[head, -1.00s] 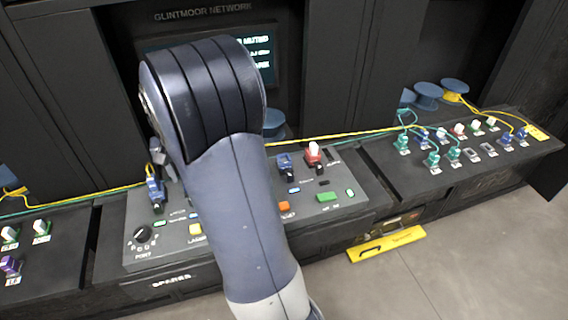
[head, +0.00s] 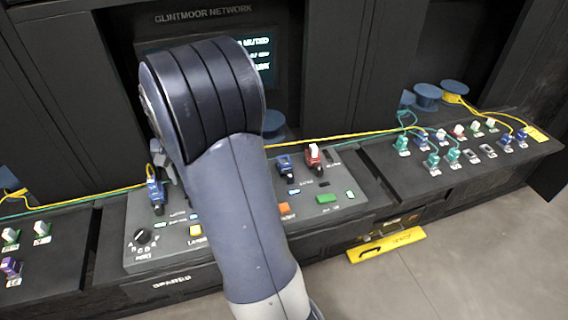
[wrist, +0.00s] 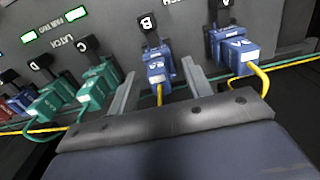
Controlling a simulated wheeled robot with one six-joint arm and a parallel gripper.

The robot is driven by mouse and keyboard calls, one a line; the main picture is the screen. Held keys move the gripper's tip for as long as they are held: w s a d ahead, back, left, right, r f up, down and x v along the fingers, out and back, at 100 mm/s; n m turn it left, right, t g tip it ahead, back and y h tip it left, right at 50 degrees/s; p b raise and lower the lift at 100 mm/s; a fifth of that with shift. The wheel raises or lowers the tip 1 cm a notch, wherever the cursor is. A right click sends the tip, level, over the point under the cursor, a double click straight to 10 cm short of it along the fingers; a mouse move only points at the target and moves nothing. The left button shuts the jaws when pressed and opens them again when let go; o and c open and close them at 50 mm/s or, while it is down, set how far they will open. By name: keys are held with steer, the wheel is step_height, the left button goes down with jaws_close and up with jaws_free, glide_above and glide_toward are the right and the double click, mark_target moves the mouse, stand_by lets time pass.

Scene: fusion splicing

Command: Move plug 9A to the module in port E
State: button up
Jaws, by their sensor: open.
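In the wrist view a row of plugged sockets has black levers, with A, B, C and D readable. My gripper (wrist: 163,72) is open, its two grey fingers on either side of the blue plug (wrist: 157,68) below lever B, which has a yellow cable. A blue plug (wrist: 240,56) with a yellow cable is at A, right of the fingers. Green plugs (wrist: 95,88) sit at C and D (wrist: 47,100). A blue plug (wrist: 22,103) further left has no readable letter. In the head view my arm hides most of the gripper.
The head view shows a console with a port dial (head: 143,236), a blue plug (head: 156,191) and a red plug (head: 313,156). A right bench (head: 400,178) holds several plugs. A yellow cable (head: 330,138) runs behind.

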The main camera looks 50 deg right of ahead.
steer(key=shift+c, duration=0.4)
jaws_close()
steer(key=shift+r, duration=0.2)
stand_by(0.4)
steer(key=shift+r+p, duration=2.75)
steer(key=shift+r, duration=0.1)
steer(key=shift+a, duration=0.1)
